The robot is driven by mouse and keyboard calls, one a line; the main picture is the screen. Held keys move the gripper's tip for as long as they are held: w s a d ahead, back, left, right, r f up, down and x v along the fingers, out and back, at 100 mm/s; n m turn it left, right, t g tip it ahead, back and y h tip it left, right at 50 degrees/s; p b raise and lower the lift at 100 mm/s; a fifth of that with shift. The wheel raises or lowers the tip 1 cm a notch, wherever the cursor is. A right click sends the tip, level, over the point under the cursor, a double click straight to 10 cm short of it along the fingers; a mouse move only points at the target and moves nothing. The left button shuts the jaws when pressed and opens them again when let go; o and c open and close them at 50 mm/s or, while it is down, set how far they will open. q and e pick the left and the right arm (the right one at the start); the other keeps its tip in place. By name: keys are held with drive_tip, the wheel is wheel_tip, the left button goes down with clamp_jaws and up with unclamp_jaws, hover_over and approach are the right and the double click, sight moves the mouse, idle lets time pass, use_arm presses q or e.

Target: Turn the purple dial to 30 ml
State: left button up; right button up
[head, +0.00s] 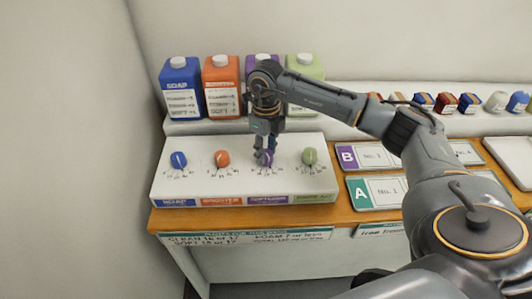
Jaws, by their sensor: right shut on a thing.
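The purple dial (268,158) is on the white dispenser panel (215,145), third from the left, above a purple label strip (268,199). My right gripper (264,157) reaches down from above and is shut on the purple dial, hiding part of it. The scale marks around the dial are too small to read, so I cannot tell its setting. The purple jug (262,60) stands behind, mostly covered by my right arm. My left gripper is not in view.
Blue (178,160), orange (222,158) and green (310,156) dials flank the purple one closely. Blue (182,88), orange (221,86) and green (306,68) jugs stand on the ledge behind. Signs B (347,156) and A (359,193) lie to the right on the wooden counter.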

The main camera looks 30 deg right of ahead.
sight(266, 153)
drive_tip(key=shift+n, duration=0.3)
drive_tip(key=o, duration=1.2)
drive_tip(key=shift+r, duration=0.1)
wheel_tip(266, 153, up, 12)
drive_tip(key=shift+f, duration=0.1)
